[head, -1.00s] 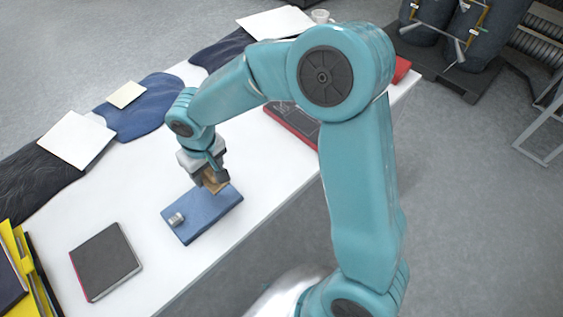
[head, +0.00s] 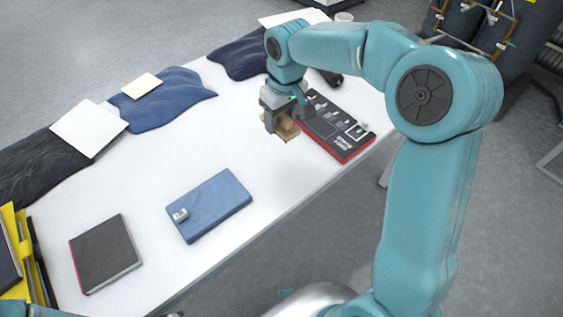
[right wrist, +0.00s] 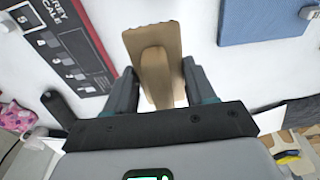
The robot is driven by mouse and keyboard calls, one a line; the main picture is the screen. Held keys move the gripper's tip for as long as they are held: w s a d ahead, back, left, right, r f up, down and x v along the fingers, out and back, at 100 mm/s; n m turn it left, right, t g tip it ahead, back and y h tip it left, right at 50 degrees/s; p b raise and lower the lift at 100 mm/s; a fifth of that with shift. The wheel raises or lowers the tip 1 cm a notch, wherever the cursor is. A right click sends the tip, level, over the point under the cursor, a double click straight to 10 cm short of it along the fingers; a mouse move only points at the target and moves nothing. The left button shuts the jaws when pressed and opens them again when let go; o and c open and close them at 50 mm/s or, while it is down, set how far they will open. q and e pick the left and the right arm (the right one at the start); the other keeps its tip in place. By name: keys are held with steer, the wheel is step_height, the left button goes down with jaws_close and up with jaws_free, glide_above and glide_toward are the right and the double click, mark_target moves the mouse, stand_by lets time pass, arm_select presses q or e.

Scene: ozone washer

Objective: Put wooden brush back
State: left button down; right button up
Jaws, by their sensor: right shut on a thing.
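The wooden brush (head: 283,128) is a small tan block with a handle. My right gripper (head: 284,112) is shut on it, above the white table beside the left end of the red and black box. In the right wrist view the brush (right wrist: 153,52) sticks out between the two dark fingers of the right gripper (right wrist: 158,88). Whether the brush touches the table is hard to tell. The blue book (head: 212,200) lies flat on the table with a small silver item (head: 181,215) on it. My left gripper is not in view.
The red and black box (head: 340,128) lies close to the right of the brush. A dark notebook (head: 105,254) lies at the front left, by yellow folders (head: 17,252). Dark and blue cloths line the back edge. The white table (head: 160,175) is clear around its middle.

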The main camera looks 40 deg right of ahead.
glide_above(280, 165)
step_height(280, 165, down, 11)
steer(key=shift+s+f+b, duration=0.15)
steer(key=shift+f+b, duration=0.05)
steer(key=shift+b, duration=0.1)
step_height(280, 165, down, 4)
steer(key=shift+s+r, duration=0.1)
steer(key=shift+r, duration=0.1)
steer(key=shift+f, duration=0.35)
steer(key=shift+r, duration=0.1)
steer(key=shift+b, duration=0.3)
steer(key=o, duration=1)
steer(key=shift+f, duration=0.2)
steer(key=shift+r, duration=0.1)
